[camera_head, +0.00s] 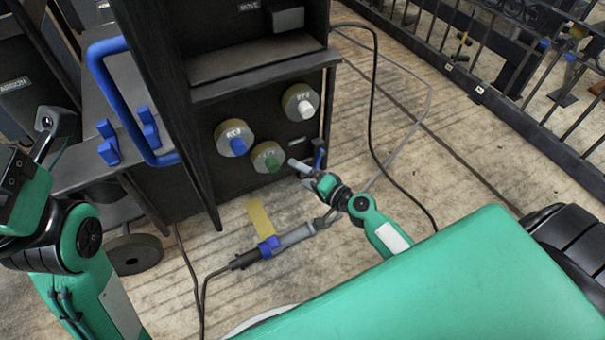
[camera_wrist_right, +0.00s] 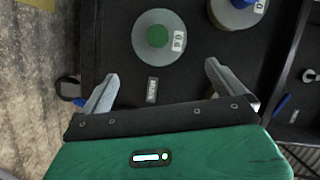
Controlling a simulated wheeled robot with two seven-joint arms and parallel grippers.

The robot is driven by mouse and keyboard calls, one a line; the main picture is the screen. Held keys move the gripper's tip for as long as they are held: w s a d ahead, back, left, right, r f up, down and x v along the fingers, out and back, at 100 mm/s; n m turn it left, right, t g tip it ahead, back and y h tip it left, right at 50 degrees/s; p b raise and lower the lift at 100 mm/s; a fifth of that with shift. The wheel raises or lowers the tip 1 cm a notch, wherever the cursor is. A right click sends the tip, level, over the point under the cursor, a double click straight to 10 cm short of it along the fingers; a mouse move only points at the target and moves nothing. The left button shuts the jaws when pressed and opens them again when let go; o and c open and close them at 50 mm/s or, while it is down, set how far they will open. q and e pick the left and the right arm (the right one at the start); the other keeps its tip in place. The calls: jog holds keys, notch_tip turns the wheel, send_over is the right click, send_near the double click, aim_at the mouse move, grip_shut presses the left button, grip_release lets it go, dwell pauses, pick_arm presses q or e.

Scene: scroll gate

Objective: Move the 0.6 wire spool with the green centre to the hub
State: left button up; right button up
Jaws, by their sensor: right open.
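The wire spool with the green centre (camera_head: 259,150) is on the dark front face of a cabinet, low among three spools. It also shows in the right wrist view (camera_wrist_right: 147,53), with a small white label on its face. My right gripper (camera_head: 301,167) is open and empty just right of and below this spool. In the wrist view its two grey fingers (camera_wrist_right: 162,72) are spread apart, short of the spool and not touching it. My left gripper (camera_head: 42,140) is partly in view at the left edge; its jaws are unclear. I cannot make out the hub.
A blue-centred spool (camera_head: 224,130) and a white-centred spool (camera_head: 291,95) are on the same panel. A blue handle (camera_head: 100,68) sticks out at the left. A grey torch-like tool (camera_head: 292,238) with a cable is below the panel. A black railing (camera_head: 500,95) stands at right.

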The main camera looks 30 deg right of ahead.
aim_at(273, 158)
jog(key=b+x, duration=0.1)
jog(key=x, duration=1.1)
jog(key=shift+w+a, duration=0.15)
jog(key=c, duration=1.6)
jog(key=o, duration=1)
jog(key=shift+c, duration=0.2)
jog(key=c, duration=0.4)
jog(key=shift+r, duration=0.2)
jog(key=shift+c, duration=0.7)
jog(key=shift+s, duration=0.25)
jog(key=shift+s, duration=3.55)
jog(key=shift+s, duration=0.2)
